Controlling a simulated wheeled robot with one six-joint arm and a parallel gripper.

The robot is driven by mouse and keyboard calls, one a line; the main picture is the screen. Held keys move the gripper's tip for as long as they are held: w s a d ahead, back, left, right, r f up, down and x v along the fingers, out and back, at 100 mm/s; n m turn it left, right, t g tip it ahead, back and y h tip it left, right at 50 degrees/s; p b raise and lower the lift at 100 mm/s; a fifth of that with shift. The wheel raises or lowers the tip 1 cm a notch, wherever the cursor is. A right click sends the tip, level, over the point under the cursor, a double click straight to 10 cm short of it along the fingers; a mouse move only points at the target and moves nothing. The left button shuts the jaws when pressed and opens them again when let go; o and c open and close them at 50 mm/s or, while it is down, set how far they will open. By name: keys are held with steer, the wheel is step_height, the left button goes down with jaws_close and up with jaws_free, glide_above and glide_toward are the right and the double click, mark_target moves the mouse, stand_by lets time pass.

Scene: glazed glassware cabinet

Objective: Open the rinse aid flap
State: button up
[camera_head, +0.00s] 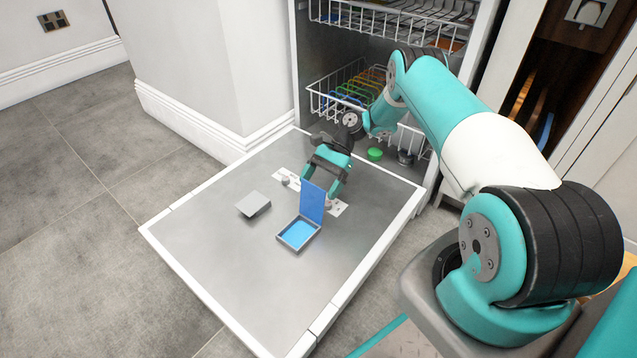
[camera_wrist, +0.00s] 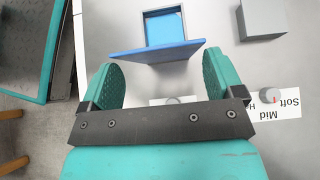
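A blue flap (camera_head: 313,201) stands upright, hinged at the edge of a shallow blue compartment (camera_head: 297,233) on the lowered dishwasher door. In the wrist view the flap (camera_wrist: 155,51) shows nearly edge-on, with the open blue compartment (camera_wrist: 164,28) beyond it. No label names it as the rinse aid flap. A grey block or lid (camera_head: 253,203) sits to its left; in the wrist view it (camera_wrist: 262,18) is at the top right. My gripper (camera_head: 321,180) points down just behind the flap. Its two fingers (camera_wrist: 165,82) are wide apart with nothing between them.
The door (camera_head: 215,255) lies flat like a shelf. Two small knobs (camera_head: 285,181) (camera_head: 327,206) on white labels sit near my gripper. A green cap (camera_head: 375,154) and a dark cap (camera_head: 405,157) are near the tub. The lower rack (camera_head: 322,104) is inside. The door's front is clear.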

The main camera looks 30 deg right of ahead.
steer(key=shift+o, duration=0.8)
steer(key=shift+s+f, duration=0.1)
steer(key=shift+f, duration=0.05)
steer(key=shift+r, duration=0.35)
step_height(320, 180, up, 20)
steer(key=p, duration=0.9)
steer(key=shift+f, duration=0.25)
